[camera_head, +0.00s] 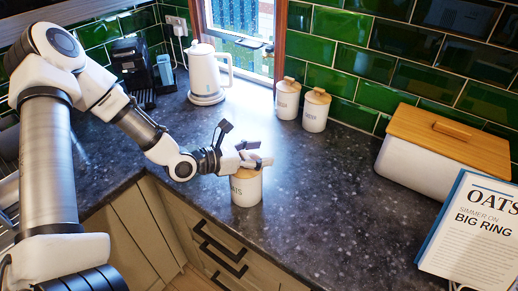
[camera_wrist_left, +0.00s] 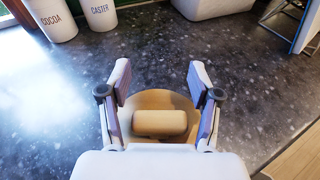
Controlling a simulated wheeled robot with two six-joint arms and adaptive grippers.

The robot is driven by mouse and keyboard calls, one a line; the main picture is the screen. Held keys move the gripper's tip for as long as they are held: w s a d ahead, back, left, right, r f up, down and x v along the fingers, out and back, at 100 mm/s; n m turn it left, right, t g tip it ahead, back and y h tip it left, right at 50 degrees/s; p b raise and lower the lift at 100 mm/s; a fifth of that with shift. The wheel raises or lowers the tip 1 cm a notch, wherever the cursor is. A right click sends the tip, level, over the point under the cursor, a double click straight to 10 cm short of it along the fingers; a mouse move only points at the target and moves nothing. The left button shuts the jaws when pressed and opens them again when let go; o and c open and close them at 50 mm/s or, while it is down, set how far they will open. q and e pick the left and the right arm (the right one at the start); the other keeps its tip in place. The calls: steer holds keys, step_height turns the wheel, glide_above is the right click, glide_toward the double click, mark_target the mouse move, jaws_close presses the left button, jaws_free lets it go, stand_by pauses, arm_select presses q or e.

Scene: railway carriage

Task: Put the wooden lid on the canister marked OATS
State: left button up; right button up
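A white canister (camera_head: 246,190) stands near the front edge of the dark worktop; its dark lettering is too small to read surely. The round wooden lid (camera_wrist_left: 160,101) with its bar-shaped knob (camera_wrist_left: 160,123) shows in the wrist view. In the head view the lid appears to sit on the canister's top, mostly hidden by my gripper. My left gripper (camera_head: 257,160) is just above the canister; it also shows in the wrist view (camera_wrist_left: 160,82). Its fingers are spread either side of the knob, with gaps visible. My right gripper is out of view.
Two lidded canisters (camera_head: 287,101) (camera_head: 315,113) stand by the wall, marked COCOA and CASTER in the wrist view. A white kettle (camera_head: 205,75), a wooden-lidded bread bin (camera_head: 418,165) and an OATS recipe book (camera_head: 476,232) stand around. Worktop right of the canister is clear.

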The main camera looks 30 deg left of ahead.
arm_select(q)
step_height(320, 180, up, 10)
stand_by(0.3)
steer(key=shift+f, duration=0.1)
stand_by(0.6)
